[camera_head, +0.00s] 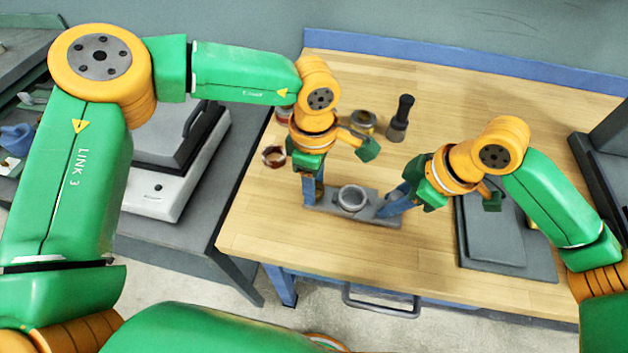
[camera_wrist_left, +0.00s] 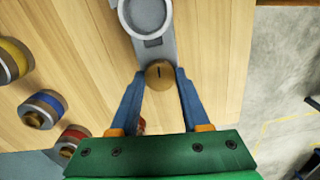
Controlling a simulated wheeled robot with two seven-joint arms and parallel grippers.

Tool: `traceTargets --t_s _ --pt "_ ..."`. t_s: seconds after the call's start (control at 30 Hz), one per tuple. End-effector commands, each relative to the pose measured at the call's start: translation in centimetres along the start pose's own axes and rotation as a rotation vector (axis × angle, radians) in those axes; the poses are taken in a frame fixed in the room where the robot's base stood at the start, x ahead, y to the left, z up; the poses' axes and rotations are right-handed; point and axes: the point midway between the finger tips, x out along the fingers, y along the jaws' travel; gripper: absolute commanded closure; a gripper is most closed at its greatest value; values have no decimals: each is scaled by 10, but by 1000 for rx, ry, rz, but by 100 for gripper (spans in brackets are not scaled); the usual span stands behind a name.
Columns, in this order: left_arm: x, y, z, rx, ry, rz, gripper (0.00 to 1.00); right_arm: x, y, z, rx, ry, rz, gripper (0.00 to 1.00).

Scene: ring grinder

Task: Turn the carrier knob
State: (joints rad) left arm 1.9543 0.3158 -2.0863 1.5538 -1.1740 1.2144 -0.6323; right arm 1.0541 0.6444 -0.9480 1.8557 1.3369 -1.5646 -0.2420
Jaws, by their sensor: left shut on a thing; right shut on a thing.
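The carrier is a grey bar (camera_head: 372,216) with a round metal ring housing (camera_head: 351,198) at its middle, lying on the wooden table. The ring housing also shows at the top of the left wrist view (camera_wrist_left: 146,14). The brass carrier knob (camera_wrist_left: 160,74), with a dark slot line on its face, is at the near end of the bar in that view. My left gripper (camera_head: 314,193) points down at the bar's left end, its blue fingers shut on the knob. My right gripper (camera_head: 388,208) is tilted and shut at the bar's right end; its fingers partly hide what they grip.
Behind the carrier stand a black-handled tool (camera_head: 402,115) and a banded container (camera_head: 363,121); a copper-coloured ring (camera_head: 273,157) is at left. A dark grey plate (camera_head: 496,232) lies at right. The table front (camera_head: 300,258) is clear.

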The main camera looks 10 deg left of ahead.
Motion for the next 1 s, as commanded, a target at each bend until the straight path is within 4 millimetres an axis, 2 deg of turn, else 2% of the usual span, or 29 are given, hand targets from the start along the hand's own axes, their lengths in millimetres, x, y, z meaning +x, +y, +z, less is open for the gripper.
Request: traceTargets --t_s 1.0 --pt "0 0 0 -927 -2 -1 100 0 -1 0 -2 0 -2 100"
